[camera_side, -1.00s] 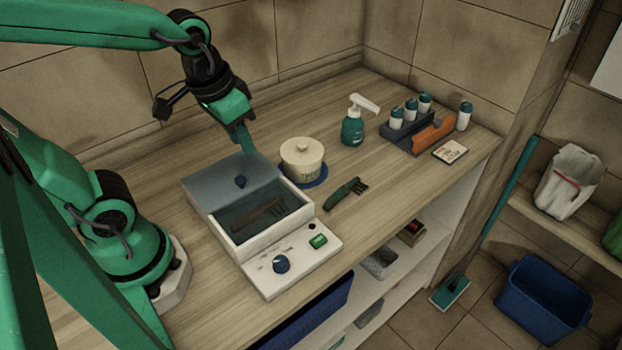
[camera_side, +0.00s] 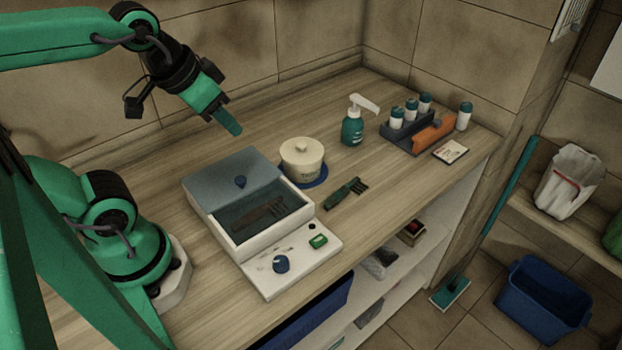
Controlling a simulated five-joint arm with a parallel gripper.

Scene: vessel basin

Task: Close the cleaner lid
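The cleaner (camera_side: 236,250) is a white box with an open-topped basin, standing on the wooden counter near my base. I cannot tell whether the lid slides or hinges. A dark brown comb-like tool (camera_side: 262,215) lies in the basin. My gripper (camera_side: 230,126) is in the air above and behind the lid, apart from it. Its fingers show as one green block, so their opening is unclear; nothing is visible in them.
A cream lidded jar (camera_side: 302,160) on a blue saucer (camera_side: 317,182) stands right of the cleaner. A green brush (camera_side: 344,193) lies in front of it. A pump bottle (camera_side: 353,128) and a rack of small bottles (camera_side: 402,137) stand farther right. The back counter is clear.

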